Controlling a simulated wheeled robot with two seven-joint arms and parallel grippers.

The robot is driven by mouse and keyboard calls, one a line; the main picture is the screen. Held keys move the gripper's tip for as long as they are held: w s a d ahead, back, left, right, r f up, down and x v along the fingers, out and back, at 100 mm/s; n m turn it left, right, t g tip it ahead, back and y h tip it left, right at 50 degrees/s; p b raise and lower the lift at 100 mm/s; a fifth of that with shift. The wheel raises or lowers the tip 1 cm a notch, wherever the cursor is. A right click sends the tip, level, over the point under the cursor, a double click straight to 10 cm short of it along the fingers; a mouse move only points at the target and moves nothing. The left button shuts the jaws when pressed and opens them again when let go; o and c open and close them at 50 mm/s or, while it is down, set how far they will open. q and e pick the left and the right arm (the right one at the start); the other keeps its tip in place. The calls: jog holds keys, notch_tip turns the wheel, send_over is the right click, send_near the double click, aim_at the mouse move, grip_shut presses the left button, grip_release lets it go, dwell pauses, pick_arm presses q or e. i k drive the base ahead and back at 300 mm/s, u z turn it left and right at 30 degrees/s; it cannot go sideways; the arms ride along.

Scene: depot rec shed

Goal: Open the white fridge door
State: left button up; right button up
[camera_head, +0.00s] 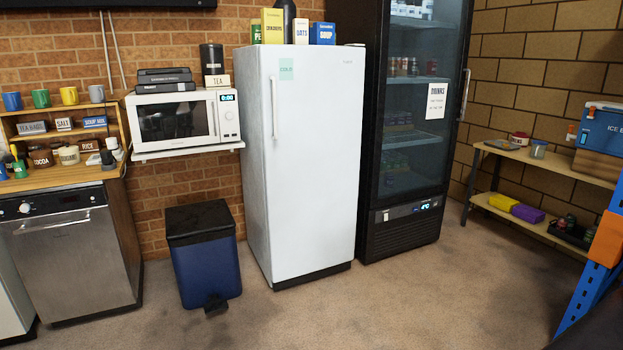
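The white fridge (315,180) stands upright against the brick wall in the middle of the view. Its door is shut, with a long vertical white handle (274,107) near the door's upper left edge. Several boxes and a dark bottle stand on top of the fridge. Neither of my grippers shows in the head view.
A blue pedal bin (206,265) with a black lid stands left of the fridge. A black glass-door drinks fridge (413,120) stands close on its right. A white microwave (183,118) sits on a wall shelf. A dishwasher (72,252) is at left. Carpet in front is clear.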

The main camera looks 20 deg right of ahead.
aim_at(312, 96)
jog(key=z, duration=0.05)
jog(key=i, duration=2.95)
jog(key=z, duration=0.1)
